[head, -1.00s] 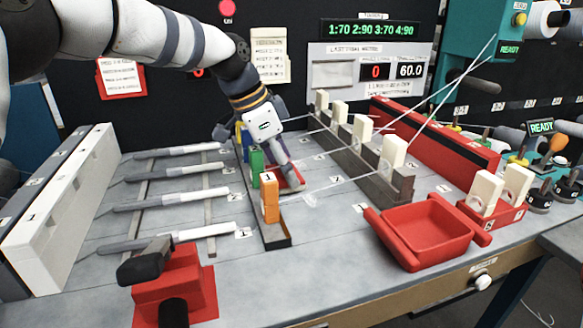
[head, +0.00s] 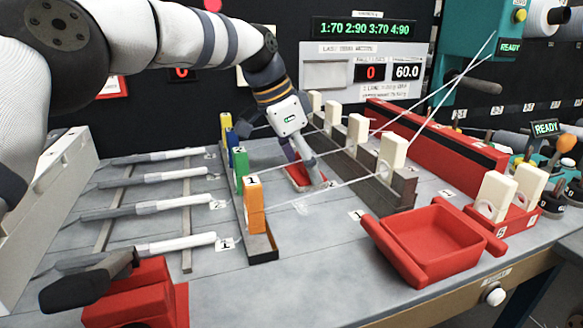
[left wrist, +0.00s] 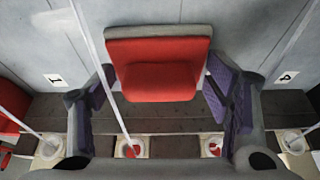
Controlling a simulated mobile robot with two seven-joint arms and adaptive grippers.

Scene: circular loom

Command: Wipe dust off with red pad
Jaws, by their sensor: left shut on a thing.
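My left gripper (head: 305,168) points down between the row of coloured blocks and the dark rack. It is shut on the red pad (head: 298,179), which is low at the grey table top. A pale, faint patch (head: 302,208), perhaps dust, lies on the table just in front of the pad. Whether the pad touches the table cannot be told. My right gripper is not in view.
White threads run across the table near my left gripper. Orange (head: 254,205), green, blue and yellow blocks stand to its left, and a dark rack (head: 350,165) with white eyelet plates to its right. A red tray (head: 432,245) is at the front right.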

